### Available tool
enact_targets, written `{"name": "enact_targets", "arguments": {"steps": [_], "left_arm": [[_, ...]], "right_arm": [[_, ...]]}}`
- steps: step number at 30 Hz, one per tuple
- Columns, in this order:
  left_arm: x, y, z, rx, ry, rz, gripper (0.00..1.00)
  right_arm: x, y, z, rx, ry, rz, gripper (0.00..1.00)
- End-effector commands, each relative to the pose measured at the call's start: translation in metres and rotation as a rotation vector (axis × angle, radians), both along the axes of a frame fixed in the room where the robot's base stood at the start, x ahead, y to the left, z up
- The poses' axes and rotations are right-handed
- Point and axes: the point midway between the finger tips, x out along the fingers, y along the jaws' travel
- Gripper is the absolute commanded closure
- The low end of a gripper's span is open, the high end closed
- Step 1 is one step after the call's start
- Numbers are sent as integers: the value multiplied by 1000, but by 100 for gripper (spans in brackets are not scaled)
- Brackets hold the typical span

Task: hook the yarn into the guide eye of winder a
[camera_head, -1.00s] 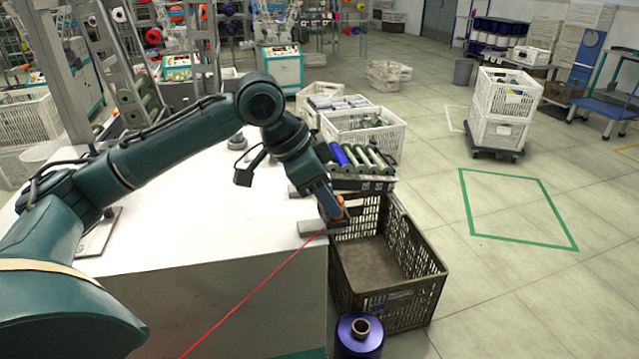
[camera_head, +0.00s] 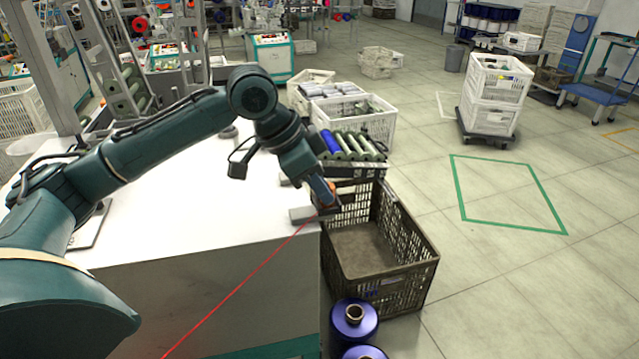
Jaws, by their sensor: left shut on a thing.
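My left arm reaches across the white worktop from the left. The yarn runs taut from the fingers down and left, across the worktop's front face, to the bottom edge of the picture. The fingertips are small and partly hidden by the gripper body. I cannot pick out the guide eye of winder a. My right gripper is out of view.
The white worktop (camera_head: 190,215) fills the left middle. The dark crate (camera_head: 404,262) stands right of it, with blue cones (camera_head: 354,322) in front. A rack of green and blue bobbins (camera_head: 350,148) is behind the crate. Stacked white crates (camera_head: 492,95) stand farther right. Open floor lies between.

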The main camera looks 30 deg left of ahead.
Motion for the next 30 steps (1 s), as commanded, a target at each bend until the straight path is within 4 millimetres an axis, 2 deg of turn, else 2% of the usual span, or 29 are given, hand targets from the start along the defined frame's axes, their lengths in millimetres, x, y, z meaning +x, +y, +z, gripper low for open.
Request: {"name": "enact_targets", "arguments": {"steps": [4, 10, 16, 30], "left_arm": [[0, 0, 10, 0, -1, 0, 98], [0, 0, 30, 0, -1, 0, 98], [0, 0, 45, 0, -2, 0, 98], [0, 0, 45, 0, -1, 0, 98]], "right_arm": [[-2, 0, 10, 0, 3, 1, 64], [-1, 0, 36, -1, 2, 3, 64], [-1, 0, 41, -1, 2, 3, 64], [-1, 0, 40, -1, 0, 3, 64]]}}
